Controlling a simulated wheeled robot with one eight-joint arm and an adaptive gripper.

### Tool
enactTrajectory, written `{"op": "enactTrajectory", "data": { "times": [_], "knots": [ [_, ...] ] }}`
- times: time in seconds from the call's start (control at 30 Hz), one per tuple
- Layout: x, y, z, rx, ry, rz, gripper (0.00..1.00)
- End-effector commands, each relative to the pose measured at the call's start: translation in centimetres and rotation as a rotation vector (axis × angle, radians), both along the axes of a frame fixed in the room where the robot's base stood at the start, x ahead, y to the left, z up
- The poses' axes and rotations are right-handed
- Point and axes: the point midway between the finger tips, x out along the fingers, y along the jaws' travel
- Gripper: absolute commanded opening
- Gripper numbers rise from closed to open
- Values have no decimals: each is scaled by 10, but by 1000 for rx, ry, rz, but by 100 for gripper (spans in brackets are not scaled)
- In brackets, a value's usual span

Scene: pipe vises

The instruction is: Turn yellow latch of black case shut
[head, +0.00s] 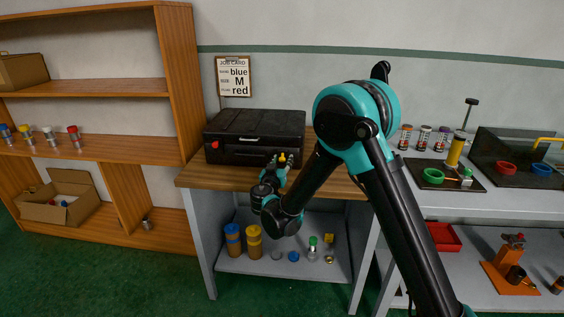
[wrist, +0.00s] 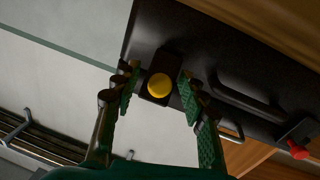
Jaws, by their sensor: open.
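The black case (head: 255,122) lies closed-looking on the wooden bench top, with its front facing me. Its yellow latch (wrist: 160,85) shows in the wrist view as a round yellow knob on a dark block at the case's edge. My gripper (wrist: 160,86) is open, one finger on each side of the latch, with gaps showing between the fingers and the knob. In the head view my gripper (head: 283,163) is at the right part of the case front and covers most of the latch. I cannot tell how deep the fingertips reach.
A red latch (wrist: 298,148) sits at the case's other end, past the black handle (wrist: 247,97). The wooden bench top (head: 225,176) is bare in front of the case. A job card (head: 234,76) hangs on the wall behind. Jars (head: 253,240) stand on the shelf below.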

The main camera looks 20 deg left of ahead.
Motion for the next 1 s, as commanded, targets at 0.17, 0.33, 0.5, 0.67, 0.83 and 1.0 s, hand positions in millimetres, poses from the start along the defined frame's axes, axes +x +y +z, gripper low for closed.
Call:
{"op": "enactTrajectory", "data": {
  "times": [0.17, 0.33, 0.5, 0.67, 0.83, 1.0],
  "knots": [
    [0, 0, 0, 0, 0, 0, 41],
    [0, 0, 0, 0, 0, 0, 20],
    [0, 0, 0, 0, 0, 0, 0],
    [0, 0, 0, 0, 0, 0, 0],
    [0, 0, 0, 0, 1, 0, 0],
    [-1, 0, 0, 0, 3, 0, 0]
  ]
}}
